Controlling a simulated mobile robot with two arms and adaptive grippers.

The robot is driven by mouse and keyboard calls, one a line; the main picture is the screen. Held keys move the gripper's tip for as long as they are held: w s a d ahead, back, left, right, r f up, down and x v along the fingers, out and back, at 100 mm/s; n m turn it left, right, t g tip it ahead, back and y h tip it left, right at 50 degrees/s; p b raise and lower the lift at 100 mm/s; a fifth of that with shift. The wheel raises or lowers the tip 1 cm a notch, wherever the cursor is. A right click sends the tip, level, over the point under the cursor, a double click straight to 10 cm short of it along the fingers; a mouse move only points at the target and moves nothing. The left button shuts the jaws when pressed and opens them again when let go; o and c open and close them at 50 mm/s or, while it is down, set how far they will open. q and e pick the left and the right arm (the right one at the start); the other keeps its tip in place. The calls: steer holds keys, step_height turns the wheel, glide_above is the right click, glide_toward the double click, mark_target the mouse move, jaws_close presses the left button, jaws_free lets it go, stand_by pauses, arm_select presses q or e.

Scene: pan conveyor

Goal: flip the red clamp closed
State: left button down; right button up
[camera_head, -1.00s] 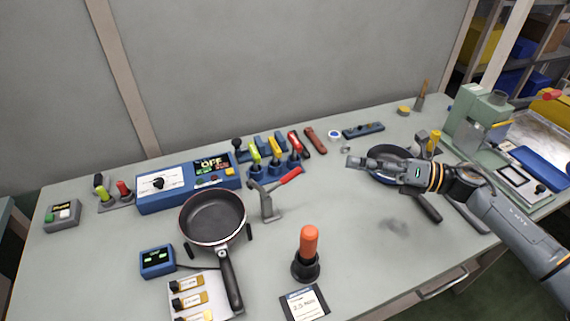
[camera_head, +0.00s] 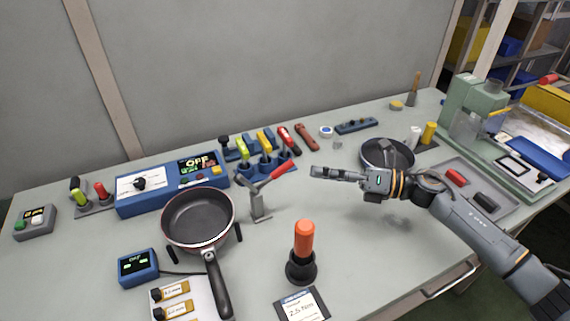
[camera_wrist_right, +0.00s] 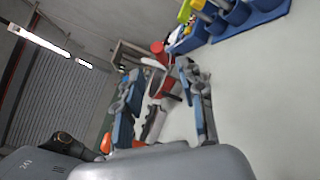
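The clamp (camera_head: 259,206) is a grey metal stand with a red handle (camera_head: 281,170), on the table right of the frying pan. Its handle slants up and to the right. My right gripper (camera_head: 316,172) is a little right of the handle, pointing left towards it and apparently not touching it. In the right wrist view my right gripper (camera_wrist_right: 163,100) has its two fingers apart, with the clamp's red handle (camera_wrist_right: 158,88) seen in the gap between them. The exact distance is hard to tell. My left gripper is not in view.
A frying pan (camera_head: 198,217) stands left of the clamp, and an orange-handled tool (camera_head: 304,238) stands upright in front. A blue rack (camera_head: 262,163) of coloured-handled tools is behind the clamp. A second dark pan (camera_head: 388,153) is beyond my right arm.

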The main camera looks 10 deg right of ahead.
mark_target(285, 167)
steer(key=p+x, duration=0.1)
steer(key=x, duration=0.6)
steer(key=shift+w+a+r+p, duration=0.1)
steer(key=shift+w+a+p, duration=0.1)
steer(key=shift+a+p, duration=0.15)
steer(key=shift+w+a, duration=0.25)
steer(key=shift+a, duration=0.2)
jaws_close()
